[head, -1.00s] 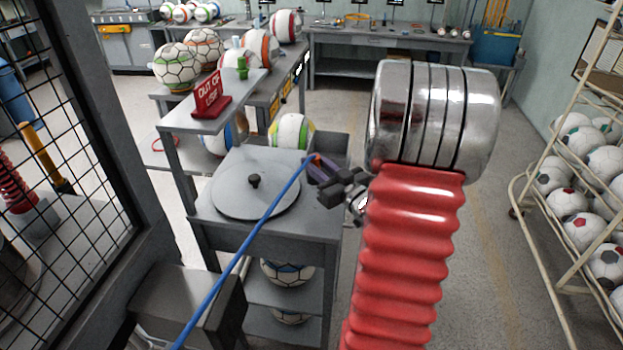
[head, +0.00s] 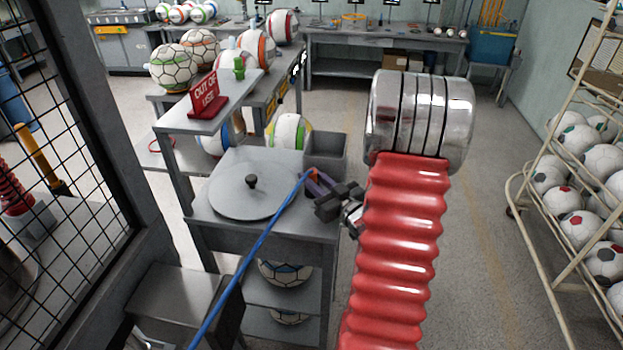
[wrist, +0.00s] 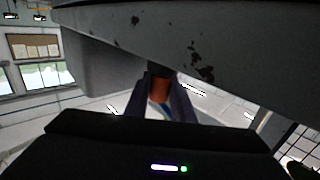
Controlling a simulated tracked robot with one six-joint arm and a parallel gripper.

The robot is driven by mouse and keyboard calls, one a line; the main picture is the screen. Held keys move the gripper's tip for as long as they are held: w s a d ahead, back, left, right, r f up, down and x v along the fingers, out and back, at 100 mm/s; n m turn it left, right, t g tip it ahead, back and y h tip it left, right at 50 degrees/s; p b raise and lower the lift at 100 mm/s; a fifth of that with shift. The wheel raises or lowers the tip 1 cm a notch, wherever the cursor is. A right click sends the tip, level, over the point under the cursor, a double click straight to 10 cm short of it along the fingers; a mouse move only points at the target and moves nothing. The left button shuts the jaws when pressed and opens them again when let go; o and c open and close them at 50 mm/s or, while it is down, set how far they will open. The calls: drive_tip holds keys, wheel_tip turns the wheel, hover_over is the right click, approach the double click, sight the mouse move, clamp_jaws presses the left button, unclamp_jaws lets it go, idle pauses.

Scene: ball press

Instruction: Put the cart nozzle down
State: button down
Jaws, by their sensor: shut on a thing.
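My gripper (head: 314,177) is shut on the cart nozzle (head: 312,172), a small orange-red piece at the end of a blue hose (head: 250,250). They show at the right edge of the grey cart (head: 215,232), near the small open bin (head: 342,150). In the wrist view the orange nozzle (wrist: 159,88) sits between the dark finger pads, and the cart's chipped grey underside or edge (wrist: 225,35) fills the top. Whether the nozzle touches the cart cannot be told.
A round lid with a black knob (head: 252,182) lies on the cart top. A red out-of-use sign (head: 207,98) stands on the shelf above. A mesh cage (head: 75,150) is at left, a ball rack (head: 560,200) at right.

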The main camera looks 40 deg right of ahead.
drive_tip(key=c, duration=1.5)
unclamp_jaws()
drive_tip(key=shift+f, duration=0.1)
drive_tip(key=s, duration=0.4)
drive_tip(key=s+a, duration=0.1)
drive_tip(key=s, duration=0.7)
drive_tip(key=shift+a+r, duration=0.2)
drive_tip(key=shift+a, duration=0.05)
drive_tip(key=shift+w, duration=0.15)
